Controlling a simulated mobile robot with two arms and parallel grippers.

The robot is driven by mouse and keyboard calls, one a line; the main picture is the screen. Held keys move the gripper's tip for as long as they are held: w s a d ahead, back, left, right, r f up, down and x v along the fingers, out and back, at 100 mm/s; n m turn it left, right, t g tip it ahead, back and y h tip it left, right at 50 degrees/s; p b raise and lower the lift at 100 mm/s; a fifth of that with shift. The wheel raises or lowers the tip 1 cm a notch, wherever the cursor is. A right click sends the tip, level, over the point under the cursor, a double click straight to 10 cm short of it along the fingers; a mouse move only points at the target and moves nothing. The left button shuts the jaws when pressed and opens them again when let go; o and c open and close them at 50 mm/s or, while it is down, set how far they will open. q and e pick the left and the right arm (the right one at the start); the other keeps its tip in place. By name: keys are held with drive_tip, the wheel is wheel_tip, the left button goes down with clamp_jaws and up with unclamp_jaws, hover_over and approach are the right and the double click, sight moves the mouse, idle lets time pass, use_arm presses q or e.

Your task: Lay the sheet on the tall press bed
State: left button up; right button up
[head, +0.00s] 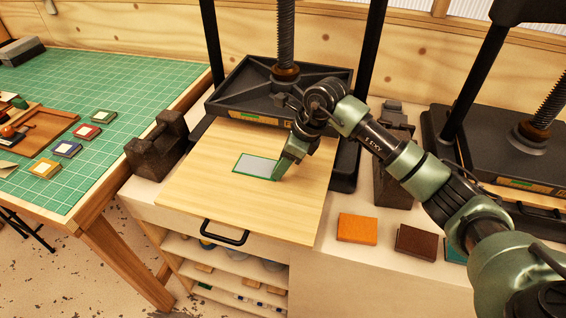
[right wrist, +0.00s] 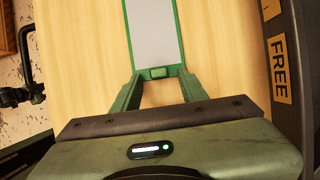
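The sheet (head: 257,165) is a pale grey rectangle with a green border. It lies over the middle of the tall press's pulled-out wooden bed (head: 195,185) and looks flat on it. It also shows in the right wrist view (right wrist: 153,32), its near end at my fingers. My right gripper (head: 281,173) is low over the bed at the sheet's right end. In the right wrist view its fingers (right wrist: 159,78) stand apart at a small green tab on that end. I cannot tell whether they press on it. My left gripper is not in view.
The tall press's dark plate (head: 265,85) stands behind the bed. A second press (head: 510,135) is at the right. Dark metal blocks (head: 157,145) flank the bed. Orange and brown pads (head: 357,228) lie at the front right. A green mat (head: 100,75) with small framed squares covers the left table.

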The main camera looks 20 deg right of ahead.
drive_tip(key=shift+r, duration=0.1)
drive_tip(key=b+v, duration=0.2)
drive_tip(key=v, duration=1)
drive_tip(key=shift+b, duration=0.35)
drive_tip(key=shift+a, duration=0.1)
